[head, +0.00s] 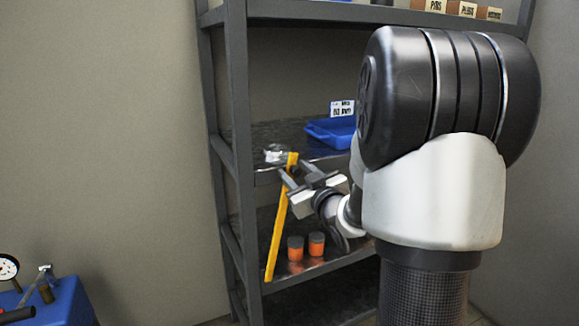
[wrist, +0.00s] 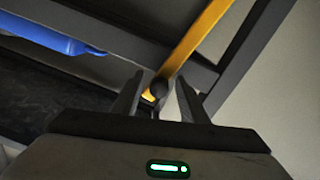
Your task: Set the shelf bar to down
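The yellow shelf bar (head: 277,235) slants steeply at the front of the shelf, from the middle shelf's edge down to the lower shelf, its top end further right. My gripper (head: 285,173) is at the bar's upper part, in front of the shelf. In the wrist view the yellow bar (wrist: 196,40) runs from the upper right toward the space between my fingertips (wrist: 160,82). A dark round knob (wrist: 160,88) shows between the fingers. The fingers stand apart, and gaps show beside the knob. Contact with the bar cannot be told.
The grey shelf frame (head: 240,120) stands close around the bar. A blue bin (head: 325,133) is on the middle shelf; two orange jars (head: 316,244) stand on the lower shelf. A blue case with a gauge (head: 65,302) is at the lower left. The floor between is clear.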

